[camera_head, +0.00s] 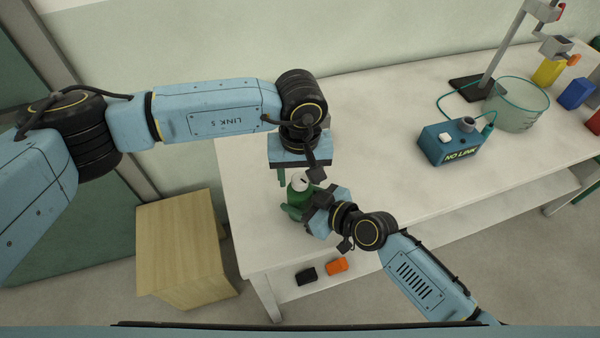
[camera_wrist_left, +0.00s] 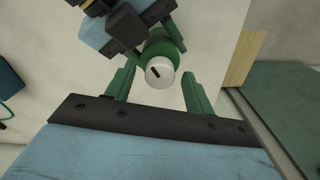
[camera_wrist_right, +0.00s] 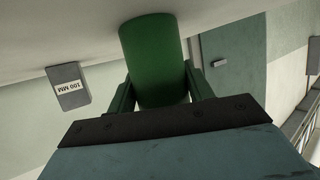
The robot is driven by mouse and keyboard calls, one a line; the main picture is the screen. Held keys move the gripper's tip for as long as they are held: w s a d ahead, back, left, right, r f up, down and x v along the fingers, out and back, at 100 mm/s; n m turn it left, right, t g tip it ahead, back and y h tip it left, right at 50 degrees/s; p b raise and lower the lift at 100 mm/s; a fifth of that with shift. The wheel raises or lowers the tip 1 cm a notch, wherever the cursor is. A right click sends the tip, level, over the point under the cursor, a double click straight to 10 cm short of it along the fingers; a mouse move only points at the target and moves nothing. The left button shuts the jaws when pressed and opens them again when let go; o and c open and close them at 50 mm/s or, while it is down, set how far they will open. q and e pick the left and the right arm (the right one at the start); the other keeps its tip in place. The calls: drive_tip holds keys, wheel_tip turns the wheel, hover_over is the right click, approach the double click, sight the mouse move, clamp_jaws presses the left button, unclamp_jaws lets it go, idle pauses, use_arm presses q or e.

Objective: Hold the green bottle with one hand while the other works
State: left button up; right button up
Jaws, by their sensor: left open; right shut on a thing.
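The green bottle (camera_head: 298,197) stands upright near the left end of the white table, with a white cap (camera_head: 302,182) that has a dark slot mark on top. My right gripper (camera_head: 300,210) is shut around the bottle's body from the front; in the right wrist view the bottle (camera_wrist_right: 152,55) sits between its green fingers (camera_wrist_right: 160,95). My left gripper (camera_head: 303,176) points down over the bottle. In the left wrist view its fingers (camera_wrist_left: 157,88) are open, with the cap (camera_wrist_left: 159,72) between them and clear space on both sides. I cannot tell the cap's height against the fingertips.
A blue box reading NO LINK (camera_head: 455,141), a clear beaker (camera_head: 517,104) and a metal stand (camera_head: 505,45) are at the right. A black block (camera_head: 306,275) and an orange block (camera_head: 337,267) lie lower, in front. A grey "100 MM" block (camera_wrist_right: 68,86) shows near the bottle. Mid-table is clear.

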sight(300, 178)
use_arm(q)
drive_tip(key=c, duration=1)
drive_tip(key=shift+o, duration=0.2)
idle(0.7)
drive_tip(key=o, duration=1)
drive_tip(key=shift+c, duration=0.2)
wheel_tip(300, 178, up, 12)
